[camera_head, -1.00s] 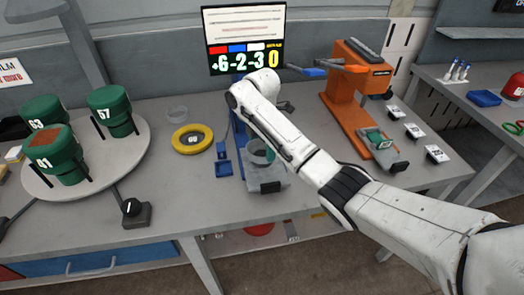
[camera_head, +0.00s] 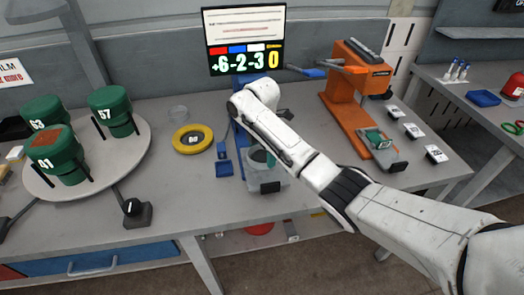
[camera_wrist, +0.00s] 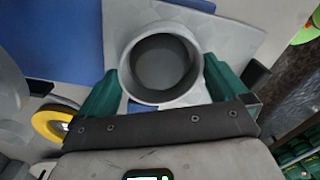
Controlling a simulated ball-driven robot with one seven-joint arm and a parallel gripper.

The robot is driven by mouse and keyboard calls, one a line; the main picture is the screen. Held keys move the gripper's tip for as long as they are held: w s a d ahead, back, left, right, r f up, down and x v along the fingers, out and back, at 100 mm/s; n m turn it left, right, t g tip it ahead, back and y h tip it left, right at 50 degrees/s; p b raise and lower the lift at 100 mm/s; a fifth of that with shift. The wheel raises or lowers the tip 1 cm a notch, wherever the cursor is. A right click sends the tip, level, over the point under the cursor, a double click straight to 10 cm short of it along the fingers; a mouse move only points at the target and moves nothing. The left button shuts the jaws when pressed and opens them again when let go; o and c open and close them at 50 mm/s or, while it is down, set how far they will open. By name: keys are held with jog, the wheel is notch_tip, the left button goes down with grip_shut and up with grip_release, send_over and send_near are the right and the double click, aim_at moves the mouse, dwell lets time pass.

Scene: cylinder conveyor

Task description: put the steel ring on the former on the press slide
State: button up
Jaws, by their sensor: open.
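The steel ring (camera_wrist: 160,100), a plain grey open cylinder, stands on a pale plate in the wrist view, its round mouth facing the camera. My gripper (camera_wrist: 160,70) is open, with one green finger on each side of the ring. Whether either finger touches it is unclear. In the head view the ring (camera_head: 259,158) is partly hidden by my arm. The orange press (camera_head: 350,95) stands right of my arm.
A round turntable (camera_head: 137,160) at left carries green numbered drums. A display (camera_head: 245,40) stands behind. Small tagged blocks (camera_head: 414,131) sit right of the press.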

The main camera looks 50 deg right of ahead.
aim_at(262, 155)
notch_tip(262, 155, up, 12)
jog(key=p, duration=0.2)
jog(key=shift+p, duration=0.35)
jog(key=s+a+f+m, duration=0.2)
jog(key=s+a+f, duration=0.1)
jog(key=a, duration=0.3)
jog(key=s+a+f+m+t+y, duration=0.1)
jog(key=s+a+f+m, duration=0.1)
jog(key=a+f, duration=0.3)
jog(key=s+a+f+m+y, duration=0.1)
jog(key=s+a+f, duration=0.3)
jog(key=a, duration=0.4)
jog(key=shift+s+f+m, duration=0.15)
jog(key=shift+f+m, duration=0.35)
jog(key=shift+m, duration=0.3)
jog(key=s+a+f+m, duration=0.1)
jog(key=s+f+m, duration=0.15)
jog(key=s, duration=0.45)
jog(key=s+a+f+m, duration=0.1)
jog(key=s+f+m, duration=0.15)
jog(key=s, duration=0.45)
jog(key=s+d+m+h, duration=0.1)
jog(key=s+d+m, duration=0.1)
jog(key=s, duration=0.3)
jog(key=s+d+r+m+h, duration=0.1)
jog(key=s+m, duration=0.2)
jog(key=s, duration=0.3)
jog(key=shift+s+d+r, duration=0.25)
jog(key=shift+d, duration=0.15)
